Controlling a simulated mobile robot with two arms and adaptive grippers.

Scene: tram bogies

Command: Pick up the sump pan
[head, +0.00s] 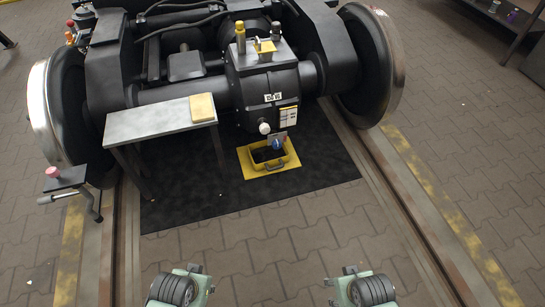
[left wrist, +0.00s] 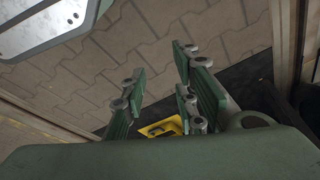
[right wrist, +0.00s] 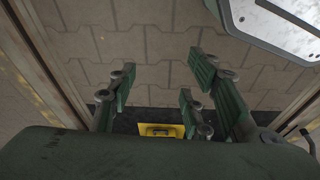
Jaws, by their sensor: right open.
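The sump pan (head: 287,151) is a yellow tray with dark contents and a handle at its front. My right gripper (right wrist: 155,95) is open and empty. In the head view both are at the bottom edge, well short of the pan, one to each side.
The bogie gearbox (head: 270,85) and wheels (head: 375,65) stand behind and above the pan. A grey bench (head: 150,122) with a tan block (head: 202,107) stands left of it. A small stand (head: 66,178) is at far left. Rails flank the mat (head: 190,205); the paving in front is clear.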

